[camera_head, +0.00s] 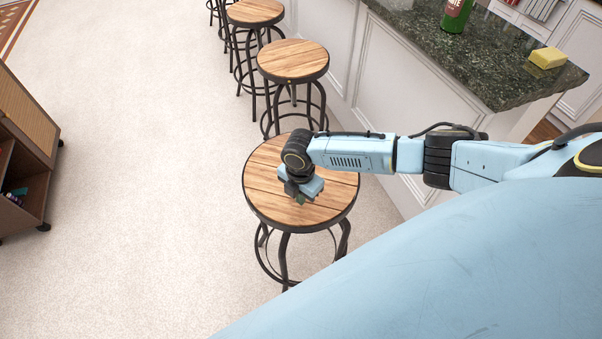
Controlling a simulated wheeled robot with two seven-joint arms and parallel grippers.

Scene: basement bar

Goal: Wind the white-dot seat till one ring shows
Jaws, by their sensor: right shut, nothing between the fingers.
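The nearest stool has a round wooden seat (262,190) with a dark metal rim and dark curved legs with a ring around them. My right gripper (300,197) points down over the middle of this seat, shut and empty. Whether its fingertips touch the wood is hard to tell. My right arm comes in from the right and hides the seat's back right part. I see no white dot on the visible part of this seat. Under the seat, the screw and any rings on it are hidden. My left gripper is not in view.
More stools stand in a row behind, the closest with a wooden seat (293,60). A white-panelled bar with a dark stone top (470,60) runs along the right, holding a green bottle (456,14) and a yellow block (547,58). A brown cabinet (28,140) stands left. Carpet between is clear.

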